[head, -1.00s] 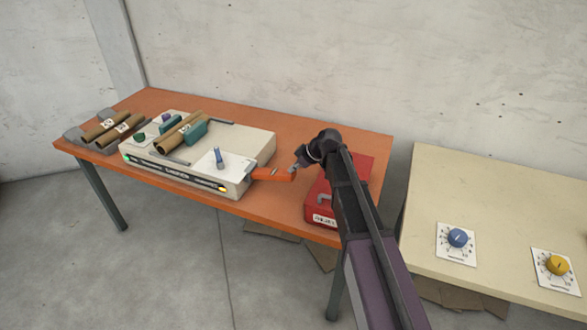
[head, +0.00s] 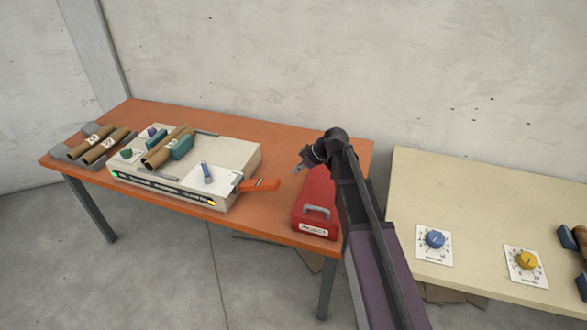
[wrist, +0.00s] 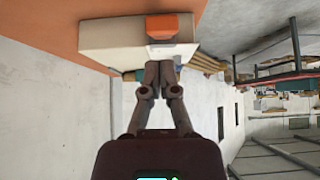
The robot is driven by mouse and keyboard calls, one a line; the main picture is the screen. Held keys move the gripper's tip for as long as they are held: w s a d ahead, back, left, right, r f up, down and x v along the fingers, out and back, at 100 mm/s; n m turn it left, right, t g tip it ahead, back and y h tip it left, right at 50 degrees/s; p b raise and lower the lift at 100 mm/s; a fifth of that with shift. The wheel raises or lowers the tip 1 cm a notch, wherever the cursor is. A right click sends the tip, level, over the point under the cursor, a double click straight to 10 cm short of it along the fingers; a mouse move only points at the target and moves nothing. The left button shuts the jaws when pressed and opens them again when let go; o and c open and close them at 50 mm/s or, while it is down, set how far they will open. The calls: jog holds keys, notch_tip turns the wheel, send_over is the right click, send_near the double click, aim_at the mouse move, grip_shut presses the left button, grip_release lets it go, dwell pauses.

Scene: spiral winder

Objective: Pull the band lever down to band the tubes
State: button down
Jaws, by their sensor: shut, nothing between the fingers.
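The orange band lever (head: 262,184) sticks out from the right end of the pale banding machine (head: 232,152) and lies nearly level. Two brown tubes (head: 165,148) lie side by side on the machine top, next to green blocks. My gripper (head: 297,170) is shut and empty, to the right of the lever's free end and a little above it, with a gap between. In the wrist view the shut fingertips (wrist: 160,66) point at the machine (wrist: 110,38), with the orange lever (wrist: 170,26) just beyond them.
A red toolbox (head: 316,205) stands on the orange table (head: 225,222), close to my arm. More tubes (head: 97,150) lie on a grey rack at the left. A cream table (head: 470,195) at the right carries a blue knob (head: 435,240) and a yellow knob (head: 526,260).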

jog(key=shift+d, duration=0.1)
dwell(0.5)
jog(key=s+d+f+m+g+h, duration=0.1)
jog(key=s+d+f+m+h, duration=0.1)
jog(key=s+d+m, duration=0.5)
jog(key=s+d+f+m+g+h, duration=0.1)
jog(key=s+d+m+h, duration=0.4)
jog(key=s, duration=1)
jog(key=d+f+m, duration=0.1)
jog(key=d+m, duration=0.1)
jog(key=d, duration=0.2)
jog(key=shift+s+d, duration=0.2)
jog(key=shift+s, duration=0.1)
jog(key=w+a+r+m+t+h+p, duration=0.1)
jog(key=w+a+r+h, duration=0.1)
jog(key=w+a, duration=0.5)
jog(key=w+a+r+m+t+h, duration=0.1)
jog(key=w+a+t+h, duration=0.15)
jog(key=w+a, duration=0.4)
jog(key=w+a+r+t+h, duration=0.1)
jog(key=w+a+r+t, duration=0.1)
jog(key=a, duration=0.7)
jog(key=w+a+r+t+p, duration=0.1)
jog(key=w+a+r, duration=0.2)
jog(key=a, duration=0.7)
jog(key=shift+w+t+h, duration=0.15)
jog(key=shift+t+h, duration=0.2)
